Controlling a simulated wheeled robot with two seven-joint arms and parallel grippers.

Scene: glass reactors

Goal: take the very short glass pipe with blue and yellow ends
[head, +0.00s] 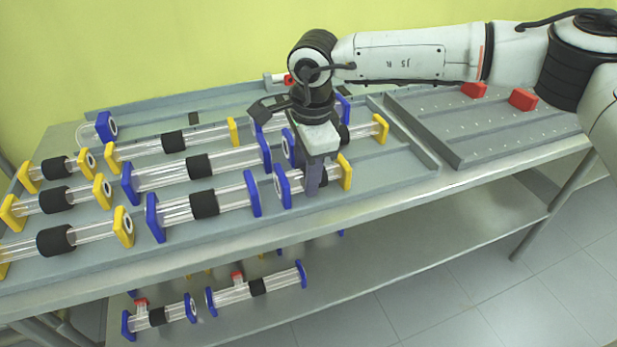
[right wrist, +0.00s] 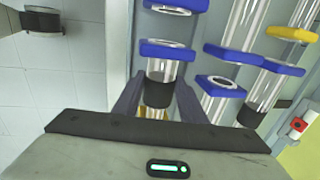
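The very short glass pipe has a blue end (head: 283,187) and a yellow end (head: 345,172). It lies in the front row of the tray, at its right end. My right gripper (head: 312,188) points down over its middle and hides that part in the head view. In the right wrist view the pipe's blue end (right wrist: 166,50) shows beyond the fingers, and its black sleeve (right wrist: 160,93) lies between them. The right gripper's fingers (right wrist: 160,88) stand on either side of the sleeve, looking apart with narrow gaps. The yellow end is mostly hidden there. My left gripper is not in view.
A longer blue-ended pipe (head: 204,204) lies close to the left. Several other pipes share the tray (head: 400,172). A second tray (head: 455,138) with red blocks (head: 523,99) is at the right. Pipes with red side ports (head: 257,288) lie on the lower shelf.

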